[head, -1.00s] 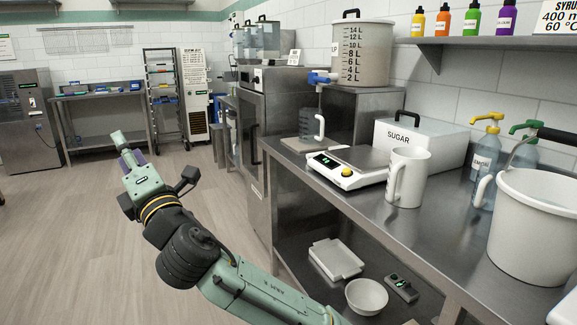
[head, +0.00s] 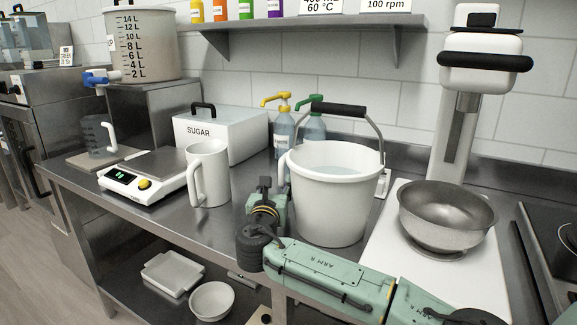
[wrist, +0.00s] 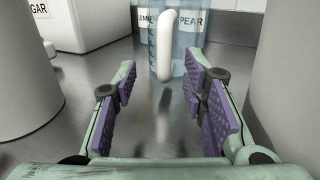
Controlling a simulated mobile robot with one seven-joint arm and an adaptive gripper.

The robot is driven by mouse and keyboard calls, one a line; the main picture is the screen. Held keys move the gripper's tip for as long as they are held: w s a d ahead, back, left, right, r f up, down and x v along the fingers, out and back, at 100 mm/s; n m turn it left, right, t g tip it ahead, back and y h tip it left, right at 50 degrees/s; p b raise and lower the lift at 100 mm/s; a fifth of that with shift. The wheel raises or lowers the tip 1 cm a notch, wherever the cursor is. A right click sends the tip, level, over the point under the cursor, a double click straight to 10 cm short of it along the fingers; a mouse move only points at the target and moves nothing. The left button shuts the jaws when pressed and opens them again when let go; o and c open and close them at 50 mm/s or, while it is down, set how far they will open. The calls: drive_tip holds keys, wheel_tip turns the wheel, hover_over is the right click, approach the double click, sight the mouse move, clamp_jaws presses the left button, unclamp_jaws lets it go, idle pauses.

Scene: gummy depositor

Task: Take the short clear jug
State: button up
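A clear jug with dark markings and a white upright handle stands ahead of my gripper in the wrist view (wrist: 165,50). In the head view mostly its white handle (head: 282,168) shows, between the white pitcher and the bucket. My gripper (wrist: 162,88) is open and empty, purple pads apart, pointing at the handle, which is beyond the fingertips. In the head view my gripper (head: 265,186) is low over the counter, left of the bucket. Another clear jug with a white handle (head: 96,134) stands at far left under the blue tap. I cannot tell which is shorter.
The white pitcher (head: 208,172) is close on the left and the large white bucket (head: 328,205) close on the right. Pump bottles (head: 313,127) stand behind. A scale (head: 145,185) and sugar box (head: 222,133) are further left. Bare counter lies between my fingers.

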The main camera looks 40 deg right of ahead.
sight(281, 176)
drive_tip(key=x, duration=0.7)
drive_tip(key=shift+s+d, duration=0.2)
drive_tip(key=shift+d, duration=0.05)
clamp_jaws()
idle(0.5)
